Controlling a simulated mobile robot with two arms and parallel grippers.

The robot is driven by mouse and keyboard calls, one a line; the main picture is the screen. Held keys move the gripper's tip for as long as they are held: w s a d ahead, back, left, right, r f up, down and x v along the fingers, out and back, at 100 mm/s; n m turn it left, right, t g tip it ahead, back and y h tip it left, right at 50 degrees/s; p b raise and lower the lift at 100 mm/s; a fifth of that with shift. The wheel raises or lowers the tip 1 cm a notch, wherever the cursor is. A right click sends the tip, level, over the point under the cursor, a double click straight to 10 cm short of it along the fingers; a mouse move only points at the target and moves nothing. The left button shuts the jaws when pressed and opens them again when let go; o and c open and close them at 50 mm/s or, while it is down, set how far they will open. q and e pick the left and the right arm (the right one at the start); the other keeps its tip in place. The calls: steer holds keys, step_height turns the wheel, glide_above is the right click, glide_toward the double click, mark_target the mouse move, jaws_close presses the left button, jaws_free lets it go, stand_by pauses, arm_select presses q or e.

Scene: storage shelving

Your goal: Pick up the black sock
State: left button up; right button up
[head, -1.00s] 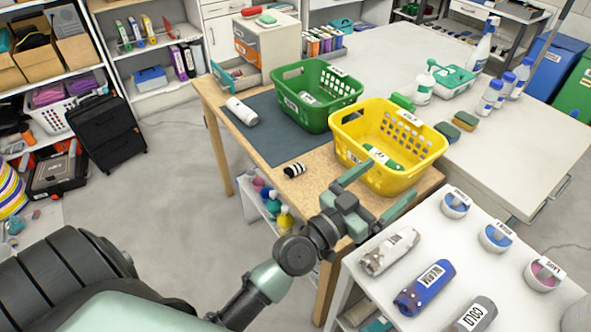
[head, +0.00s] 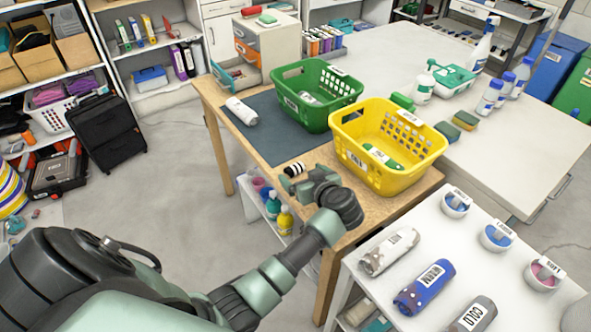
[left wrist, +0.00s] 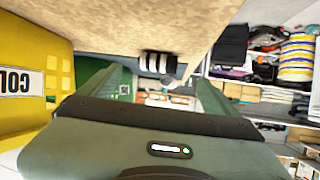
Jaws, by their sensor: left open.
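The black sock (head: 294,169) is a small roll with black and white bands, lying on the wooden part of the table in front of the yellow basket. My left gripper (head: 299,185) is low over the table, close on the near side of the sock. In the left wrist view the sock (left wrist: 157,63) shows ahead of the open, empty left gripper (left wrist: 165,80), roughly between the lines of its two fingers. I cannot tell whether a finger touches it. My right gripper is in no view.
The yellow basket (head: 415,179) stands right of my left gripper and the green basket (head: 293,117) behind it. A white roll (head: 241,111) lies on the dark mat (head: 262,143). A white side table (head: 452,237) with several rolls and bowls stands at the near right.

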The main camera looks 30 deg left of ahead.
mark_target(297, 169)
arm_select(q)
steer(key=x, duration=0.5)
steer(key=shift+w+f, duration=0.2)
steer(key=shift+w, duration=0.05)
steer(key=shift+c, duration=0.3)
steer(key=c, duration=1.3)
steer(key=shift+r, duration=0.1)
steer(key=shift+c, duration=0.2)
